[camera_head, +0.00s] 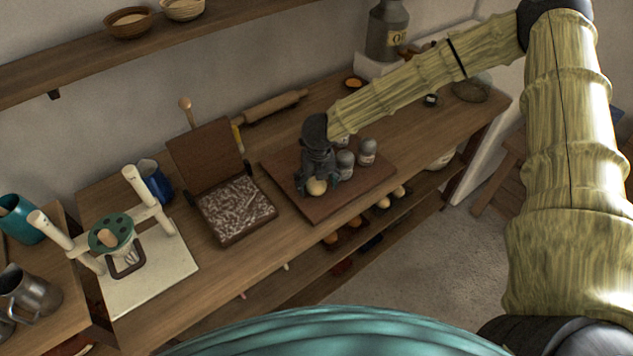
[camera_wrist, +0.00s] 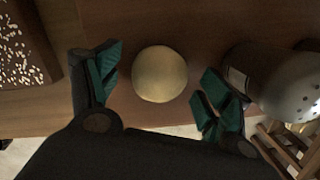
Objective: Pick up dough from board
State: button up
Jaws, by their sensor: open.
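The dough (camera_head: 316,187) is a pale, round ball on the dark brown board (camera_head: 322,208). In the wrist view the dough (camera_wrist: 160,74) lies between and just beyond the two green fingertips, with a gap on each side. My gripper (camera_head: 318,180) is over the board with its fingers around the dough's sides. It also shows in the wrist view (camera_wrist: 158,85), open and holding nothing. The board's wood (camera_wrist: 150,25) fills the background behind the dough there. I cannot tell how high the fingertips are above the board.
Grey-lidded shakers (camera_head: 367,150) stand on the board close to the right; one (camera_wrist: 285,85) is near the right finger. An open box with speckled contents (camera_head: 236,208) stands left of the board. A rolling pin (camera_head: 275,106) lies behind. The board's front strip is clear.

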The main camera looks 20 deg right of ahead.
jog(key=shift+w+f, duration=0.1)
jog(key=shift+f, duration=0.2)
jog(key=c, duration=0.9)
jog(key=shift+o, duration=0.2)
jog(key=shift+r, duration=0.15)
